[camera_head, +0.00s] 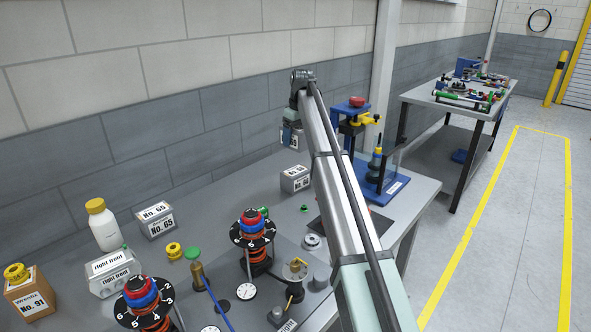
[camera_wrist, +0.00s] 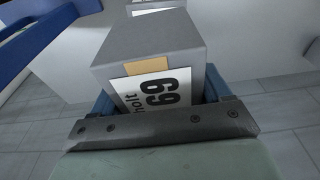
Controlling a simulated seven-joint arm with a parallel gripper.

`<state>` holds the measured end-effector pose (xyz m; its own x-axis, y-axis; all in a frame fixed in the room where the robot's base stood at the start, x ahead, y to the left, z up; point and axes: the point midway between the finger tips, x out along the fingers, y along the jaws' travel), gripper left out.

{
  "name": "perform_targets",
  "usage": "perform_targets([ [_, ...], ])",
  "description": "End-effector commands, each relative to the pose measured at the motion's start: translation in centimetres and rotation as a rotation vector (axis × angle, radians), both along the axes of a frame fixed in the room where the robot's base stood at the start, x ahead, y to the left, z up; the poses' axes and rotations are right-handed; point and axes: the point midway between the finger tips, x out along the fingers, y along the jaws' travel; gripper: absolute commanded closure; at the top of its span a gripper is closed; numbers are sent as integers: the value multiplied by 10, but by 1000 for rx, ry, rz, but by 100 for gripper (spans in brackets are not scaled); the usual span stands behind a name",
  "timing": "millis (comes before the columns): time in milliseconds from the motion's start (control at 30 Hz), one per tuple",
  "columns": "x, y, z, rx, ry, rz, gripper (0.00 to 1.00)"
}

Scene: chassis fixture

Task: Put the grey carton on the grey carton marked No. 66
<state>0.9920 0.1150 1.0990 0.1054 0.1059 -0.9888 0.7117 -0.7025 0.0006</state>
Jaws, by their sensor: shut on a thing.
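My gripper (camera_wrist: 160,100) is shut on a grey carton (camera_wrist: 150,50), with a jaw on each side of it. The carton's white label seems to read 69, turned sideways, with a tan strip beside it. In the head view the held carton (camera_head: 289,140) is partly hidden behind my arm, in the air near the wall. Below it, another grey carton (camera_head: 295,179) stands on the bench; its label is too small to read surely, possibly No. 66. The two look apart.
A grey carton marked No. 65 (camera_head: 156,222), a white bottle (camera_head: 102,226) and a box marked No. 91 (camera_head: 31,297) stand at left. Spring stacks (camera_head: 256,240) stand in front. A blue press (camera_head: 380,175) stands right of my arm. Bare bench (camera_head: 225,190) lies left of the lower carton.

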Motion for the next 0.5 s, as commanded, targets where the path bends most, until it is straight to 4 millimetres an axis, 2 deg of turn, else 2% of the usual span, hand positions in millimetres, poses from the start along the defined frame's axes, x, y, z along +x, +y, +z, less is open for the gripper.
perform_targets([
  [167,-1,0,-19,0,1,-10,66],
  [400,-1,0,-56,0,0,-8,66],
  [500,0,0,-62,0,0,-7,66],
])
